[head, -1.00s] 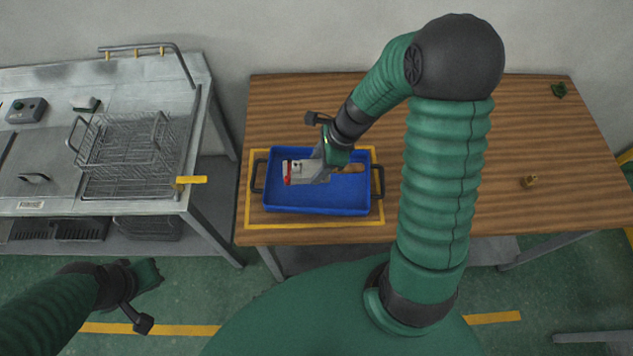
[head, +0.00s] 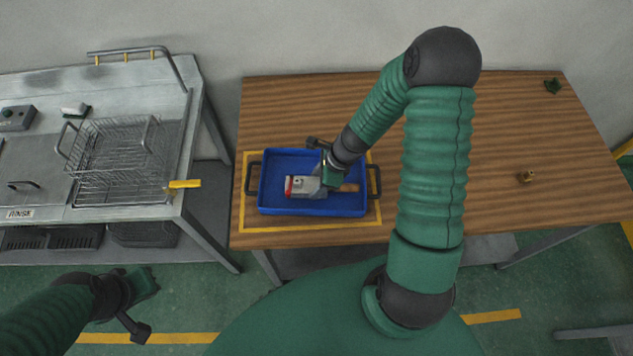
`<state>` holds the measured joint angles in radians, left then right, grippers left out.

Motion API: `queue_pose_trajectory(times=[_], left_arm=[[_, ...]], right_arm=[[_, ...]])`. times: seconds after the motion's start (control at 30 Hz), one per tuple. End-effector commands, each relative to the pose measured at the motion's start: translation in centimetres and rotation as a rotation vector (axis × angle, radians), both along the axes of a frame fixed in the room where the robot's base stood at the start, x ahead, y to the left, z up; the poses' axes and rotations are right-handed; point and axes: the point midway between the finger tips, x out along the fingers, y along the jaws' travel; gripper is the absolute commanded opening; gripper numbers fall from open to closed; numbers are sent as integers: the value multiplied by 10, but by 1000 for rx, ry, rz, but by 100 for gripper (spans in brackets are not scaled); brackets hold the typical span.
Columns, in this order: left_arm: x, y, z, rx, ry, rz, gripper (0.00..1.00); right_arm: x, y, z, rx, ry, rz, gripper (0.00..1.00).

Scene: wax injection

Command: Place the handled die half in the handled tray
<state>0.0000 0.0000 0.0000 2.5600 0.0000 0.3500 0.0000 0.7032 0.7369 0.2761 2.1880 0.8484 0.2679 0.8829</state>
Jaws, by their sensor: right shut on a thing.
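The handled tray (head: 275,211) is blue with dark handles at its two ends and stands on the wooden table inside a yellow outline. The die half (head: 303,186) is a grey block with a red end at left and a wooden handle (head: 349,187) at right. It is in the tray's interior, low down; I cannot tell whether it touches the floor. My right gripper (head: 327,182) is shut on the die half and partly hides it. My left gripper (head: 143,304) is low at left, over the floor, away from the tray; its jaw opening is unclear.

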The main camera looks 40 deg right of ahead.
Motion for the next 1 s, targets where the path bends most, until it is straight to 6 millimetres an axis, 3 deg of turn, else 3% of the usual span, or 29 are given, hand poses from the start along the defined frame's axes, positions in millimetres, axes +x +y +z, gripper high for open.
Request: queue_pose_trajectory(times=[0.03, 0.07, 0.2, 0.57, 0.67, 1.0], left_arm=[[0, 0, -2, 0, 0, 0, 0], [0, 0, -2, 0, 0, 0, 0], [0, 0, -1, 0, 0, 0, 0], [0, 0, 2, 0, 0, 0, 0], [0, 0, 4, 0, 0, 0, 0], [0, 0, 16, 0, 0, 0, 0]], right_arm=[[0, 0, -2, 1, -1, 0, 0], [0, 0, -2, 0, 0, 0, 52], [0, 0, -1, 0, 0, 0, 70], [0, -2, 4, -1, 0, 0, 71], [-3, -7, 19, -3, -3, 0, 71], [-22, -32, 96, -2, -3, -1, 71]])
